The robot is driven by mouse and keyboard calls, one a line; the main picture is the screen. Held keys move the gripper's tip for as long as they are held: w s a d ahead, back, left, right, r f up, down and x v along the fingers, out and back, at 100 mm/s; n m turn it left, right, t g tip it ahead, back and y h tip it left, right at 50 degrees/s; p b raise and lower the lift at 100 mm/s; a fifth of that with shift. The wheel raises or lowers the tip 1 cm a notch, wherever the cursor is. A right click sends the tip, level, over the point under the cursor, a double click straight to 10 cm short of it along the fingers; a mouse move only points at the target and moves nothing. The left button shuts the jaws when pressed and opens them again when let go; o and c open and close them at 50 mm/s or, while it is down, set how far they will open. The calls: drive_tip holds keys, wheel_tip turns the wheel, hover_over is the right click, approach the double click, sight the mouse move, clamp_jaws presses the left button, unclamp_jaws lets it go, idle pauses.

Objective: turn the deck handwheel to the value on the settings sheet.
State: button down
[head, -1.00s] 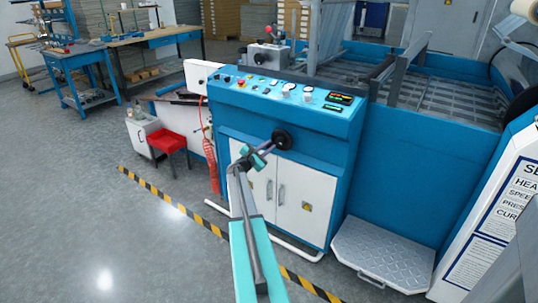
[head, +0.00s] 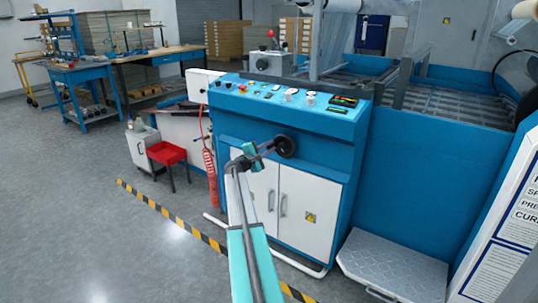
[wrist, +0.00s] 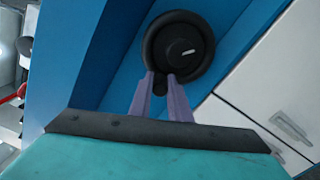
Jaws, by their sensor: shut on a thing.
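The black deck handwheel (head: 287,146) is on the front of the blue machine cabinet, below its control panel. It fills the top middle of the wrist view (wrist: 192,38), with a small pale mark on its hub. My gripper (head: 272,149) reaches it from the left. Its two purple fingers (wrist: 160,80) are shut on the lower edge of the handwheel, where a small dark knob shows between the tips. The settings sheet (head: 510,237) is on a white board at the right edge, cut off, with only parts of words legible.
The control panel (head: 285,96) carries knobs, buttons and small displays. White cabinet doors (head: 297,205) are below the handwheel. A metal step (head: 395,265) stands at the right. Open grey floor (head: 90,235) lies left of the striped tape.

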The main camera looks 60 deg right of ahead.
drive_tip(key=shift+r+m+b, duration=0.15)
drive_tip(key=shift+m+b, duration=0.15)
idle(0.4)
drive_tip(key=c, duration=1.6)
unclamp_jaws()
drive_tip(key=shift+c, duration=0.2)
drive_tip(key=shift+a, duration=0.1)
drive_tip(key=a+p, duration=0.1)
drive_tip(key=a, duration=1.2)
drive_tip(key=shift+a, duration=0.35)
